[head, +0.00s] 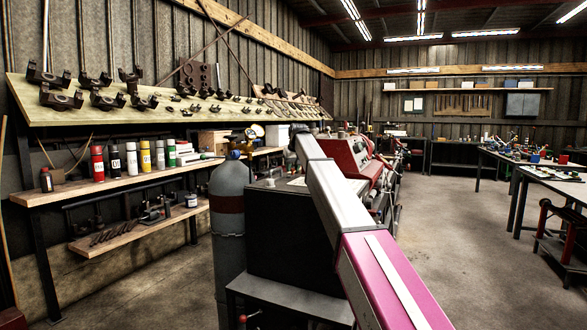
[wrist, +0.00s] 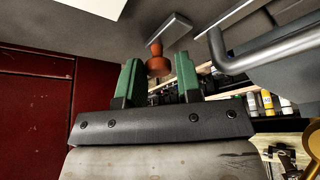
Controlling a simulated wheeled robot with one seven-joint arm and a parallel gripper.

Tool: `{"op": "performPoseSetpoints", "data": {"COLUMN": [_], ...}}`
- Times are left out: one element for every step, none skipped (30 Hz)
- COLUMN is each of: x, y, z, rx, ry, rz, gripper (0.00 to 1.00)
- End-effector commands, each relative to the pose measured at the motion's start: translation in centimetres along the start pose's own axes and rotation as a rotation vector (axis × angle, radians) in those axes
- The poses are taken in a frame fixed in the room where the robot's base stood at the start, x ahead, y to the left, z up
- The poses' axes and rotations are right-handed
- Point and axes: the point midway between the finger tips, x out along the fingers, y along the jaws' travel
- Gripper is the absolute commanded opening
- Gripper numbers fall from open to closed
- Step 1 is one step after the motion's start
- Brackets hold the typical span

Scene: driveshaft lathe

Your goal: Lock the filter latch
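In the wrist view, my gripper (wrist: 158,68) is open, with its two green fingers apart. An orange-red knob (wrist: 157,62) shows in the gap at the fingertips. I cannot tell whether either finger touches it. A grey flat metal bar (wrist: 170,27) lies just above the knob in the picture. The knob and bar may be the filter latch, but I cannot tell whether they are one piece or whether the latch is locked. In the head view, neither my gripper nor a filter latch can be made out.
A bent grey pipe (wrist: 265,50) runs close to the right finger in the wrist view. A dark red panel (wrist: 35,110) is at left. In the head view, a grey gas cylinder (head: 228,185) stands near a red machine (head: 345,155).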

Motion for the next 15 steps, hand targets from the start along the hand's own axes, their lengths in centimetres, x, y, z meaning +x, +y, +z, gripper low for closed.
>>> {"op": "performPoseSetpoints", "data": {"x": [0.0,0.0,0.0,0.0,0.0,0.0,0.0,0.0,0.0,-0.1,-0.2,-0.4,-0.6,-0.9,-1.4], "y": [-0.2,-0.1,-0.1,-0.1,-0.1,-0.1,-0.1,-0.1,-0.1,-0.1,-0.1,0.0,0.0,0.0,0.0], "z": [0.1,0.1,0.1,0.1,0.1,0.1,0.1,0.1,0.1,0.0,0.0,0.0,0.0,0.0,0.0], "rx": [-0.001,-0.001,-0.001,-0.001,-0.001,-0.001,-0.001,-0.001,-0.001,-0.001,-0.001,-0.001,-0.001,-0.001,-0.001], "ry": [-0.001,-0.001,0.000,0.000,0.000,0.001,0.001,0.001,0.002,0.002,0.002,0.002,0.002,0.003,0.003], "rz": [-0.002,-0.002,-0.001,-0.001,-0.001,-0.001,0.000,0.000,0.000,0.000,0.000,0.000,0.001,0.001,0.001], "gripper": [0.49,0.52,0.52,0.52,0.52,0.52,0.52,0.52,0.52,0.52,0.52,0.52,0.52,0.52,0.52]}}
